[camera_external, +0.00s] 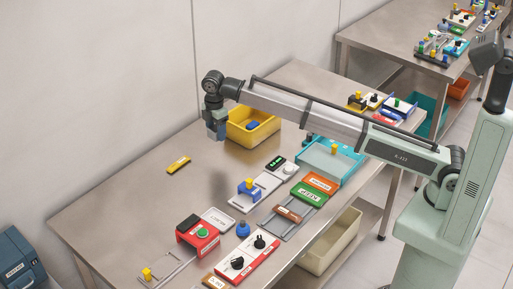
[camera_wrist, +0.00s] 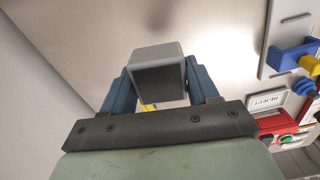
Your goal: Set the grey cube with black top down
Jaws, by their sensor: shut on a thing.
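The grey cube with black top (camera_wrist: 158,72) is between the two blue fingers of my gripper (camera_wrist: 160,88) in the wrist view. Its dark face points toward the wrist camera, and its sides are light grey. My gripper is shut on it. In the external view my gripper (camera_external: 216,130) hangs down over the back part of the steel table (camera_external: 130,200), left of the yellow bin. The cube cannot be made out clearly there. A soft shadow on the table, lower down, suggests the gripper is above the surface.
A yellow bin (camera_external: 262,135) holding a blue piece stands right of my gripper. A yellow block (camera_external: 179,165) lies on the table to the left. A red box (camera_external: 198,238), blue-and-white fixture (camera_external: 250,188) and cyan tray (camera_external: 330,165) line the front. The left table area is bare.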

